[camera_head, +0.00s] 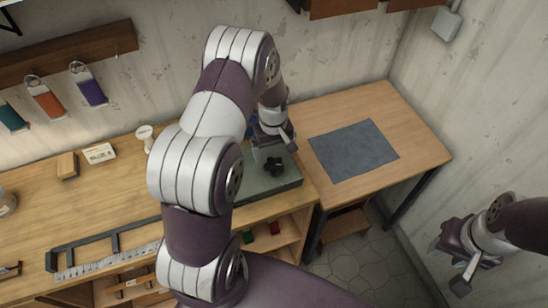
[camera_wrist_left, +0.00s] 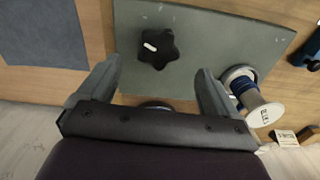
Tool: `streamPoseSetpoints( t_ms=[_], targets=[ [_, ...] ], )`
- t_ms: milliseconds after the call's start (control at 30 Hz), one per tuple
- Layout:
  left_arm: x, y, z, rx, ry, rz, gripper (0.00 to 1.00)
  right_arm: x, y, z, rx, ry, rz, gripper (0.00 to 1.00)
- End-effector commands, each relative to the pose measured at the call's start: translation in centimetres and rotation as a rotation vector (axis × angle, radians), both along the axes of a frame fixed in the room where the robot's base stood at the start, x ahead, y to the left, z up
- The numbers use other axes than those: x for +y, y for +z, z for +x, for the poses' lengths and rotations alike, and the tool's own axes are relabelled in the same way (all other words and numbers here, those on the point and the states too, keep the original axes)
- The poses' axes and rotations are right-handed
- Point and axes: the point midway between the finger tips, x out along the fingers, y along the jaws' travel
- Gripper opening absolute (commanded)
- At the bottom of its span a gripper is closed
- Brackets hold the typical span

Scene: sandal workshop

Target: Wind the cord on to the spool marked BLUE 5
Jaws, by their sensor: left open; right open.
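A white spool (camera_head: 145,133) stands on the bench, left of my left arm. In the left wrist view the spool (camera_wrist_left: 262,115) shows a marked end face, too small to read surely, and a blue band near its base. A grey-green plate (camera_head: 285,184) with a black star-shaped knob (camera_head: 274,168) lies under my left gripper (camera_head: 275,138). In the left wrist view my left gripper (camera_wrist_left: 155,82) is open and empty above the plate (camera_wrist_left: 200,30). A round dark part (camera_wrist_left: 155,105) is half hidden by the palm. My right gripper (camera_head: 449,265) is open and empty beyond the bench.
A small white label card (camera_head: 99,153) and a wooden block (camera_head: 67,166) lie left of the spool. A black frame (camera_head: 95,246) and ruler (camera_head: 105,263) are at the front left. A grey mat (camera_head: 353,150) lies bare at the right. A blue object (camera_wrist_left: 308,50) shows at the wrist view's edge.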

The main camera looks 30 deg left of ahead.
Motion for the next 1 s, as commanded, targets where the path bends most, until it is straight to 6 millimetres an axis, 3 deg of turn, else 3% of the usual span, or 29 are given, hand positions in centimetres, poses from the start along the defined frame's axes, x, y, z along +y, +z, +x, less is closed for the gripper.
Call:
streamPoseSetpoints(
  t_ms=[100,300,633,667,800,1000],
  targets=[
    [0.0,-2.5,-0.1,0.005,-0.001,-0.001,0.93,0.0,1.4,0.0,0.0,0.0,0.0,0.43],
    [0.0,-5.4,0.0,0.0,-0.002,0.0,0.93,0.0,2.0,0.0,0.0,0.0,0.0,0.43],
    [0.0,-6.1,0.0,-0.001,-0.002,0.0,0.93,0.0,2.0,0.0,0.0,0.0,0.0,0.43],
    [0.0,-6.1,0.0,-0.001,-0.002,0.0,0.86,0.0,2.0,0.0,0.0,0.0,0.0,0.43],
    [0.0,-6.1,0.0,-0.001,-0.002,0.0,0.41,0.0,2.0,0.0,0.0,0.0,0.0,0.43],
    [0.0,-6.1,0.0,-0.001,-0.007,0.0,0.37,0.0,1.9,0.0,0.0,0.0,0.0,0.43]
  ],
)
